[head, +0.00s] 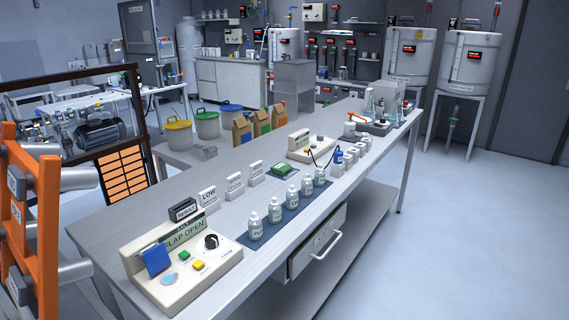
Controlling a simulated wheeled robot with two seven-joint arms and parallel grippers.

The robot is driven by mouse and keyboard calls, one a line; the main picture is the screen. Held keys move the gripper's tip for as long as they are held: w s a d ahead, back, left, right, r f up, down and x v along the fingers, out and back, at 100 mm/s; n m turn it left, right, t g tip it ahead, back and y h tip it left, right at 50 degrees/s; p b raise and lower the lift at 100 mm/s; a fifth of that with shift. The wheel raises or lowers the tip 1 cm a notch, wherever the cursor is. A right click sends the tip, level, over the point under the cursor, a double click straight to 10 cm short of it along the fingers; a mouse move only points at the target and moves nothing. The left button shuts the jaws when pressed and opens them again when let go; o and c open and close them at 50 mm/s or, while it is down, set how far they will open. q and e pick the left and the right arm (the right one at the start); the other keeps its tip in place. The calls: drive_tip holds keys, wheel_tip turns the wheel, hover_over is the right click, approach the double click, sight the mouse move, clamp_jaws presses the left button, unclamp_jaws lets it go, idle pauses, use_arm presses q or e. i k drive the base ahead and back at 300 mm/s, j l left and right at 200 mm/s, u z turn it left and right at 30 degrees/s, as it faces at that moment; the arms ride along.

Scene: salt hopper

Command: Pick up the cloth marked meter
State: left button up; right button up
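A small green flat item (283,171), possibly a folded cloth, lies on the long grey bench (222,176), behind the row of bottles. Its marking is too small to read, so I cannot tell whether it says meter. A cream box with a display and a knob (311,146), which looks like a meter with a dark cable, stands just beyond it. Neither of my grippers shows in the head view.
Several white-capped bottles (276,212) stand on a dark blue mat in front of small label stands (235,184). A "FLAP OPEN" control box (190,262) is at the near end. An orange frame (32,205) stands at left. Floor at right (480,230) is clear.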

sight(280, 168)
drive_tip(key=i+l+u, duration=0.1)
drive_tip(key=i+l, duration=0.15)
drive_tip(key=l, duration=0.3)
drive_tip(key=i+l+u, duration=0.15)
drive_tip(key=l, duration=0.35)
drive_tip(key=i+l+u, duration=0.1)
drive_tip(key=i+l, duration=0.2)
drive_tip(key=l, duration=0.3)
drive_tip(key=i+l+u, duration=0.15)
drive_tip(key=l, duration=0.45)
drive_tip(key=i+l+u, duration=0.1)
drive_tip(key=l, duration=0.5)
drive_tip(key=i+l+u, duration=0.15)
drive_tip(key=l, duration=0.45)
drive_tip(key=i+l+u, duration=0.1)
drive_tip(key=l, duration=0.55)
drive_tip(key=i+l+u, duration=0.1)
drive_tip(key=l, duration=0.5)
